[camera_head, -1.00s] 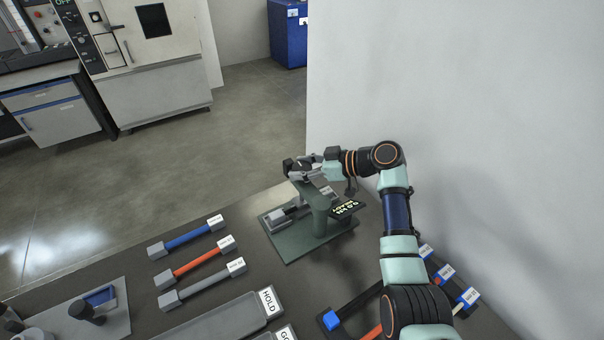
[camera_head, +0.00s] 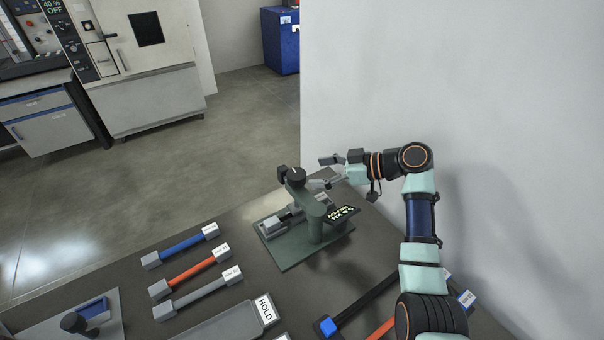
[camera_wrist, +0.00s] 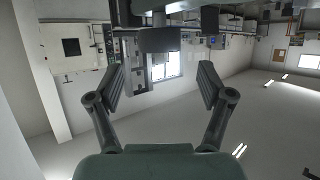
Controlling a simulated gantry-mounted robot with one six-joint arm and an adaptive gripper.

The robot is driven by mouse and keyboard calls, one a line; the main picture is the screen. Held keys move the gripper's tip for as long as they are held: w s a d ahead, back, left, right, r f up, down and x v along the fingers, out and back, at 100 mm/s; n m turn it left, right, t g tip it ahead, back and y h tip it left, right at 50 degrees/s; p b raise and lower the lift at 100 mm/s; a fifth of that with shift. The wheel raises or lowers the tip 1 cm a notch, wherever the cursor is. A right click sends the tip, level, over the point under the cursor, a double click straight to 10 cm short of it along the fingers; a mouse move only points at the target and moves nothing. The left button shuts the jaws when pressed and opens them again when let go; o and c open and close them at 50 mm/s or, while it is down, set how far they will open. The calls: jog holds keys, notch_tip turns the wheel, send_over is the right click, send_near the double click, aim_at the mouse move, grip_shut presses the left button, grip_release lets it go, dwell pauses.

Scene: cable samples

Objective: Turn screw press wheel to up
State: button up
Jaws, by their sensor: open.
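The screw press (camera_head: 316,222) is a green stand on a flat base near the table's back right edge. Its black wheel (camera_head: 296,175) sits on top, with a dark block or handle at its left and a small pale mark on its upper face. My gripper (camera_head: 325,172) is to the right of the wheel, open and empty, its fingers pointing left toward it and apart from it. In the wrist view the spread fingers (camera_wrist: 158,85) have nothing between them, and a dark rounded part, probably the wheel (camera_wrist: 157,38), shows at the top. The small display (camera_head: 341,213) has lettering too small to read surely.
A blue, a red and a grey cable sample (camera_head: 205,286) lie left of the press. A tray marked HOLD (camera_head: 225,325) is at the front. More samples (camera_head: 365,302) lie under my arm at right. A white wall (camera_head: 450,80) stands close behind my arm.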

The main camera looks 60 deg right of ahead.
jog(key=v, duration=0.4)
jog(key=shift+s+r, duration=0.2)
jog(key=shift+s, duration=0.15)
